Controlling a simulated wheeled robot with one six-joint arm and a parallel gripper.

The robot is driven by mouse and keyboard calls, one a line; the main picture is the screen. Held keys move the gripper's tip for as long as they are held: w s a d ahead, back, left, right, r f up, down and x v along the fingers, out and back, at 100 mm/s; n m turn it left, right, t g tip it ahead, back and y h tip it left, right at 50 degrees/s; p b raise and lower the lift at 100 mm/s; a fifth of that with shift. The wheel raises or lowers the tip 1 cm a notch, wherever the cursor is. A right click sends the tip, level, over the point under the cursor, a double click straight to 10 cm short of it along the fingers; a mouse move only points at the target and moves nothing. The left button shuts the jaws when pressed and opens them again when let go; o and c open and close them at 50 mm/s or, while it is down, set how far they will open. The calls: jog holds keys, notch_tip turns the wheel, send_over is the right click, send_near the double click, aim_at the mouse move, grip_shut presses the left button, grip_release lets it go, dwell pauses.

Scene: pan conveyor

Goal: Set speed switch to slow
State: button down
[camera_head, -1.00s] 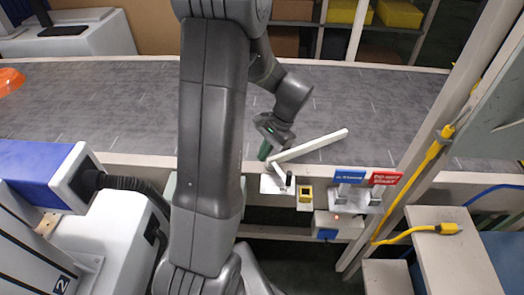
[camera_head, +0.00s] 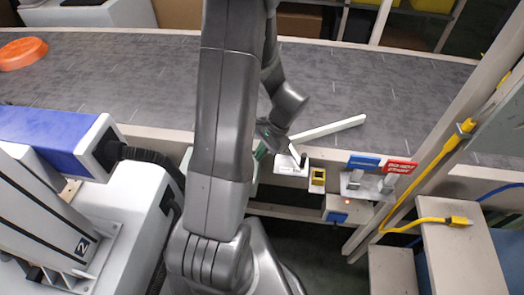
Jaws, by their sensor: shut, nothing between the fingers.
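A small dark-tipped lever (camera_head: 297,153) stands on a white plate (camera_head: 291,168) at the near edge of the conveyor. To its right are a yellow-framed block (camera_head: 318,178) and a metal plate with two pale blocks (camera_head: 366,186) below a blue sign and a red sign. No readable label shows which of these is the speed switch. My gripper (camera_head: 266,147) is shut and empty over the near edge of the belt, just left of the lever. A small gap or light contact with the lever cannot be told. Part of my gripper is hidden by my arm.
A long white bar (camera_head: 332,128) slants across the grey conveyor belt (camera_head: 420,100). An orange pan (camera_head: 22,53) lies at the belt's far left. A grey box (camera_head: 340,209) with a red light hangs below the edge. A post with yellow cable (camera_head: 439,150) stands at right.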

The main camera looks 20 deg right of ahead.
jog(key=shift+w+a+r+h, duration=0.1)
jog(key=shift+a+r+h, duration=0.1)
jog(key=shift+h, duration=0.1)
jog(key=shift+w+a+r+g+h+p, duration=0.2)
jog(key=shift+a+g+h+p, duration=0.15)
jog(key=shift+g+h+p, duration=0.35)
jog(key=shift+w+a+r+h+p, duration=0.2)
jog(key=shift+a+h+p, duration=0.15)
jog(key=shift+h, duration=0.15)
jog(key=shift+w+a+g+h, duration=0.4)
jog(key=shift+a+g+h, duration=0.25)
jog(key=shift+g+h, duration=0.35)
jog(key=shift+w+a+m+b, duration=0.15)
jog(key=shift+m+b, duration=0.15)
jog(key=shift+b, duration=0.15)
jog(key=shift+r, duration=0.2)
